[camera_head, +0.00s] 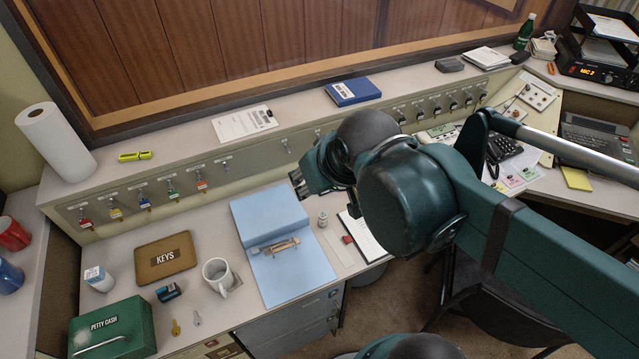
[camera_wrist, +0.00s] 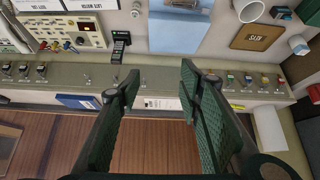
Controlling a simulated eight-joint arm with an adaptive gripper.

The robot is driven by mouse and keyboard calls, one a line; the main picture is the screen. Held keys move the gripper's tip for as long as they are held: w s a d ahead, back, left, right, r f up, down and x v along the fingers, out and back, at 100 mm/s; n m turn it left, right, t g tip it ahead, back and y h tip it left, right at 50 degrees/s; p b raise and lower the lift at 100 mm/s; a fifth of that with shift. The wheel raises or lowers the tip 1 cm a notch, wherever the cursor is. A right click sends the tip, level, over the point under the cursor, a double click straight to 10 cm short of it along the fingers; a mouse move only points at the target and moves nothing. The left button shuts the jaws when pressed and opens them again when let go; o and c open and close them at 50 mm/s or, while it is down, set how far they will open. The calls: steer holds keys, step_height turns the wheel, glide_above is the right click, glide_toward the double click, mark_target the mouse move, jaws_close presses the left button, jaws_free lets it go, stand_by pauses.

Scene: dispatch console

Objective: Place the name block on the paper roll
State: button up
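The paper roll (camera_head: 57,142) is a white roll standing upright at the left end of the raised shelf. In the wrist view it is the white shape (camera_wrist: 269,130) at lower right. I cannot pick out the name block with certainty; a dark, flat block (camera_head: 449,64) lies on the shelf's far right part, but its face is unreadable. My gripper (camera_head: 300,183) is above the desk near the blue folder (camera_head: 270,214), well to the right of the roll. In the wrist view my gripper's fingers (camera_wrist: 160,78) are wide apart with nothing held between them.
A row of key hooks (camera_head: 145,204) runs along the shelf front. Yellow-green markers (camera_head: 135,156), a paper sheet (camera_head: 240,124) and a blue book (camera_head: 353,91) lie on the shelf. A mug (camera_head: 217,274), KEYS box (camera_head: 166,257) and green cash box (camera_head: 112,331) stand on the desk.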

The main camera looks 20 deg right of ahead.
steer(key=shift+s+d+f, duration=0.35)
steer(key=shift+s+d, duration=0.1)
steer(key=shift+s, duration=0.1)
steer(key=shift+f, duration=0.1)
